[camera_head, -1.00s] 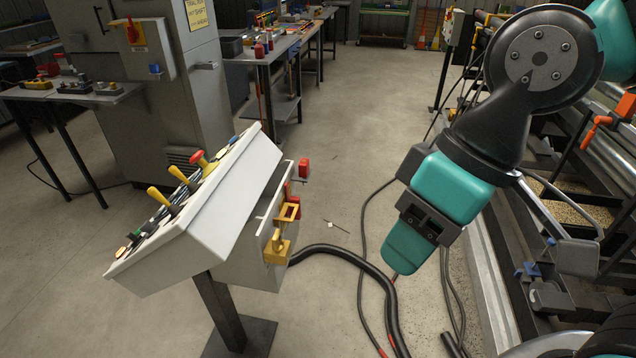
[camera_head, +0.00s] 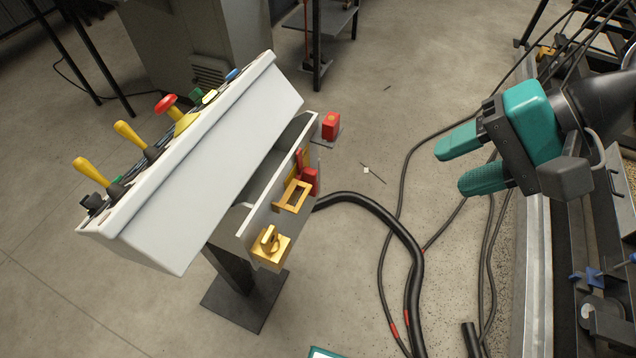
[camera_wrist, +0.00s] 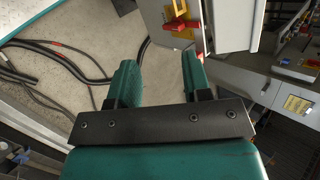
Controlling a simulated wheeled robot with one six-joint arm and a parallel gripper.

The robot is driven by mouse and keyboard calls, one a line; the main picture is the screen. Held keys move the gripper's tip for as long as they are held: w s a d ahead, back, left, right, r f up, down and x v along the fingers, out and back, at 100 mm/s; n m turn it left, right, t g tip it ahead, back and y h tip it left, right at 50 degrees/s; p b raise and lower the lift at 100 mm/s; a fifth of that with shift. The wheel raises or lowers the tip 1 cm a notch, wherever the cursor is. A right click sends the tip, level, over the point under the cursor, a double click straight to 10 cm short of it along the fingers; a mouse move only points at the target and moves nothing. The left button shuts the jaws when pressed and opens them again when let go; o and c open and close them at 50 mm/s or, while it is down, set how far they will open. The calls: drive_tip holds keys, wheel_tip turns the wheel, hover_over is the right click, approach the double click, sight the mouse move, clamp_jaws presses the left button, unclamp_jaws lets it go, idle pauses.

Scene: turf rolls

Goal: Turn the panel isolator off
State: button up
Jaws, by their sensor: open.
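The control console (camera_head: 215,170) stands on a post at the left, its white top tilted. On its right side face I see a red handle (camera_head: 310,181) against a yellow plate (camera_head: 305,158), which looks like the panel isolator; it is seen edge-on and partly hidden. In the wrist view the red handle (camera_wrist: 178,24) on its yellow plate (camera_wrist: 184,33) shows beyond the fingertips, toward the upper right. My gripper (camera_head: 450,168) is open and empty, to the right of the console and apart from it. Its teal fingers also show in the wrist view (camera_wrist: 160,64).
Thick black cables (camera_head: 405,250) lie on the floor below. Machine rails (camera_head: 535,240) stand at the right.

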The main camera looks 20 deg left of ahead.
drive_tip(key=w+a+f+m+y+b, duration=0.3)
drive_tip(key=w+f+m, duration=0.1)
drive_tip(key=f+m, duration=0.45)
drive_tip(key=m+t+y+b, duration=0.2)
drive_tip(key=m+t+b, duration=0.1)
drive_tip(key=m, duration=0.6)
approach(317, 178)
drive_tip(key=p+x, duration=0.1)
drive_tip(key=x, duration=0.9)
drive_tip(key=shift+a, duration=0.2)
clamp_jaws()
